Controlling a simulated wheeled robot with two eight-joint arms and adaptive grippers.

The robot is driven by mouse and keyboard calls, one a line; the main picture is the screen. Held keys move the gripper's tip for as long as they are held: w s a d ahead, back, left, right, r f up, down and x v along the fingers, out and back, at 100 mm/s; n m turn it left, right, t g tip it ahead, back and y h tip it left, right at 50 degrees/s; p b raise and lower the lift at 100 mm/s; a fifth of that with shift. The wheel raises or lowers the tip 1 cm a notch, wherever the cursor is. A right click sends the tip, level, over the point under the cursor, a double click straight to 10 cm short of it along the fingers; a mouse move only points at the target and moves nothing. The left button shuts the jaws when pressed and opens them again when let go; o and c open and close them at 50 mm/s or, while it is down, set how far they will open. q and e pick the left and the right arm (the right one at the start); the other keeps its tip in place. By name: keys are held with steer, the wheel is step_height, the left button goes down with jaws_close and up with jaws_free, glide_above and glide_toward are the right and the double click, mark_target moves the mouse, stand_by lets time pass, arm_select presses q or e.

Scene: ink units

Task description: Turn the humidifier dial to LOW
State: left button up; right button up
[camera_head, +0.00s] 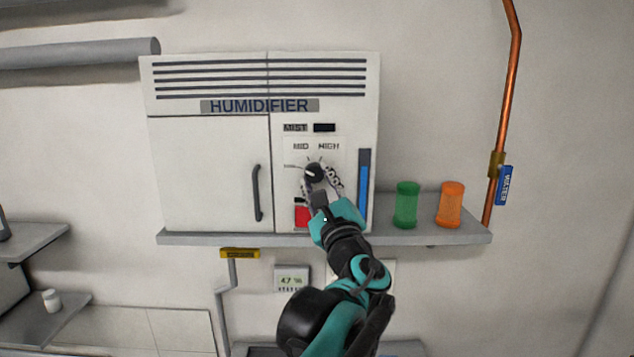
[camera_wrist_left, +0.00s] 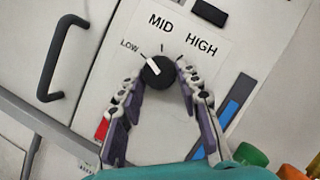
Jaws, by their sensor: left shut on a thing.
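The humidifier (camera_head: 205,170) is a white cabinet on a wall shelf. Its black round dial (camera_head: 314,172) has a white pointer mark and sits below the MID and HIGH labels. The dial shows larger in the left wrist view (camera_wrist_left: 160,73), with LOW at its upper left, MID above and HIGH at upper right. The white mark lies on the dial's left part, on the LOW side; its exact alignment with the LOW tick is hard to tell. My left gripper (camera_head: 318,180) is shut on the dial, one finger on each side, also seen in the left wrist view (camera_wrist_left: 158,76). My right gripper is not in view.
The cabinet door handle (camera_head: 257,193) is to the left. Green (camera_head: 407,205) and orange (camera_head: 451,205) containers stand on the shelf (camera_head: 200,239) at right. A copper pipe (camera_head: 513,70) runs beyond them.

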arm_select(q)
steer(key=shift+d+r+n+g+y, duration=0.15)
steer(key=shift+n+g+y, duration=0.25)
steer(key=shift+n, duration=0.9)
steer(key=o, duration=1.2)
steer(key=shift+c, duration=0.2)
steer(key=v, duration=1.2)
